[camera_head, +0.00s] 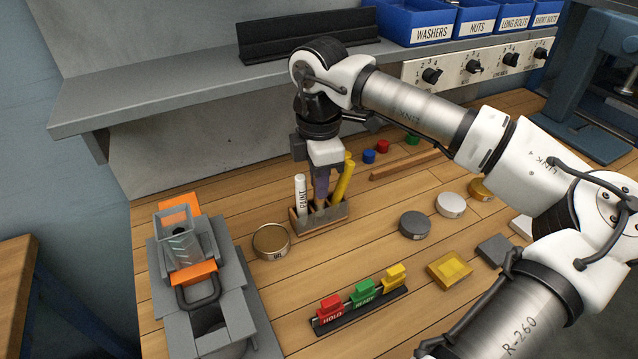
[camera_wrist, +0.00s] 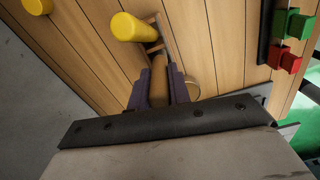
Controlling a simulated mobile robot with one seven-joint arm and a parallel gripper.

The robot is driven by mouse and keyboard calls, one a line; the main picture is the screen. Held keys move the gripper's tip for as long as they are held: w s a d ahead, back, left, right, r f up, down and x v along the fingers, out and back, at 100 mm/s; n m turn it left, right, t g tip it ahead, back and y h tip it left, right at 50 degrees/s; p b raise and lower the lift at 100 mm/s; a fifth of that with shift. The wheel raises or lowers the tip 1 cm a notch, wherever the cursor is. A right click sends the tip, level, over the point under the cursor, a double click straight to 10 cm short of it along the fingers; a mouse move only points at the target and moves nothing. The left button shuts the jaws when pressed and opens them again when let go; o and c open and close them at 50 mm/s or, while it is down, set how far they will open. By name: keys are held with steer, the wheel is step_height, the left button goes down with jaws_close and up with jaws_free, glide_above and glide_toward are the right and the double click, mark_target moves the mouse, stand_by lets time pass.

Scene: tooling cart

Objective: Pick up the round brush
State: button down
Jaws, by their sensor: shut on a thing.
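The wooden holder (camera_head: 325,220) stands on the bench below my gripper (camera_head: 321,190). My gripper points down into the holder, with its purple fingers shut on a slim tan handle, which I take as the round brush (camera_wrist: 159,70). Most of the brush is hidden by the fingers and the holder, so I cannot tell whether it is lifted. A white marker (camera_head: 301,195) stands at the left of the holder. A thick yellow stick (camera_head: 344,178) leans at its right, and a yellow round end shows in the wrist view (camera_wrist: 130,27).
A round tin (camera_head: 271,241) is left of the holder. A grey machine with orange parts (camera_head: 193,270) stands farther left. Red, green and yellow blocks (camera_head: 363,293) sit on a rack in front. Dark and pale discs (camera_head: 415,224) lie to the right. A shelf (camera_head: 180,92) runs behind.

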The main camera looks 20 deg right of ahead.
step_height(320, 180, up, 16)
steer(key=p, duration=0.7)
steer(key=shift+r, duration=0.25)
stand_by(1.4)
